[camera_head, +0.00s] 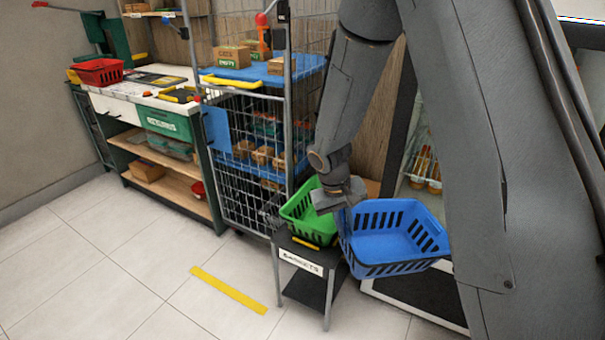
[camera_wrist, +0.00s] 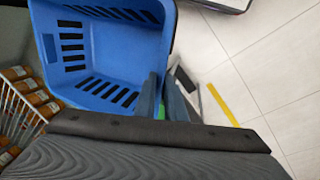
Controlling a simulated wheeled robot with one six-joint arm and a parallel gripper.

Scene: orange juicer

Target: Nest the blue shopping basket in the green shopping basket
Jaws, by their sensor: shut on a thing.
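The blue shopping basket (camera_head: 395,237) hangs in the air at the right of the small stand, its open top facing up and slightly tilted. My gripper (camera_head: 345,203) is shut on its left rim. In the wrist view the blue basket (camera_wrist: 105,60) fills the upper left, empty inside, with the gripper fingers (camera_wrist: 163,98) at its near right edge. The green shopping basket (camera_head: 302,212) stands on the stand, left of the blue one and partly hidden by my gripper. A small bit of green shows between the fingers in the wrist view.
The dark stand (camera_head: 312,256) carries a label on its front. A wire cage cart (camera_head: 240,150) stands behind left. A fridge with jars (camera_head: 425,165) is behind the blue basket. A red basket (camera_head: 98,71) sits on the far left counter. The floor around the yellow strip (camera_head: 228,289) is clear.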

